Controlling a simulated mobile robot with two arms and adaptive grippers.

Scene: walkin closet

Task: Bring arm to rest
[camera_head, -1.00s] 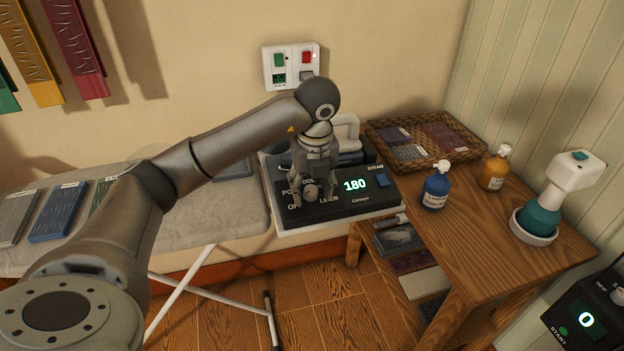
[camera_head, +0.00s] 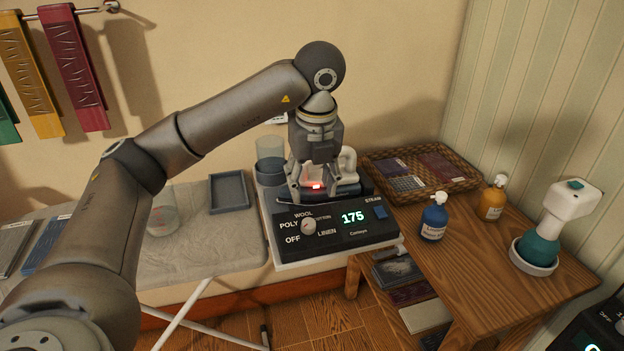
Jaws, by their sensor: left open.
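My left arm comes in from the left and reaches over the ironing board. My left gripper (camera_head: 316,196) points down, open and empty, above the back of the black iron station. The station (camera_head: 336,222) has a dial (camera_head: 308,226) and a display reading 175. A white-handled iron (camera_head: 347,165) rests at the back of the station, partly hidden behind the gripper. A small red light glows between the gripper fingers. I cannot tell whether the fingers touch anything. My right gripper is not in view.
The ironing board (camera_head: 215,238) holds a grey tray (camera_head: 229,192) and clear cups. A wooden table (camera_head: 480,248) at right bears a wicker basket (camera_head: 455,181), a blue bottle (camera_head: 434,218), an amber bottle (camera_head: 492,200) and a white-and-teal sprayer (camera_head: 555,225). Hanging cloths are at upper left.

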